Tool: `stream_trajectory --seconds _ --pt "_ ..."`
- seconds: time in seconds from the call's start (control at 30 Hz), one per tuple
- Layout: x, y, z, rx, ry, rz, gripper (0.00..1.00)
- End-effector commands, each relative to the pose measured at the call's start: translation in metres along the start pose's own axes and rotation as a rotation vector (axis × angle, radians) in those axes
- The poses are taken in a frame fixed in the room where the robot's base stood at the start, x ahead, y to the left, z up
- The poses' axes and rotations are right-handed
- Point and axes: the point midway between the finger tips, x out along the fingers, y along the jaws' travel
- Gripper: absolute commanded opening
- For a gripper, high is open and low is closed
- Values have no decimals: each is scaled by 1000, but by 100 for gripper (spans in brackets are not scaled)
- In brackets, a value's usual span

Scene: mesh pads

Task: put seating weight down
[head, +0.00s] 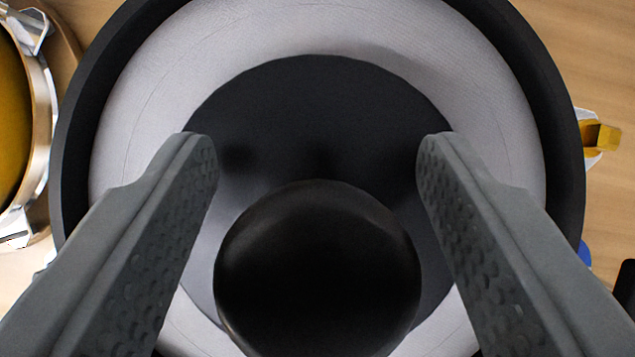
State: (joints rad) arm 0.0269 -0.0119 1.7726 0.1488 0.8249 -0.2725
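The seating weight is a dark disc (320,100) with a round black knob (318,265) on top. It lies over a pale grey mesh pad (135,130) inside a black ring (75,150). My gripper (318,150) is open above the disc. One finger is on each side of the knob, with a gap between the knob and each finger. The knob's near end is cut off by the bottom edge. The fingers hide parts of the mesh and ring on both sides.
A yellow round thing with a metal rim (40,105) stands at the left on the wooden table (590,45). A yellow and silver clip (600,135) sits by the ring's right side. A blue thing and a black thing (625,285) show partly at the right edge.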

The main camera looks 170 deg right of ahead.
Motion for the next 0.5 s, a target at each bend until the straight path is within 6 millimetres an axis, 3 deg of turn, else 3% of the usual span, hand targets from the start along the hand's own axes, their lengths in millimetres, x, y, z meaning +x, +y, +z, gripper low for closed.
stream_trajectory --seconds 0.33,0.5 --pt "-3 0 -2 0 1 0 57" --pt "-22 0 -2 0 3 1 57"
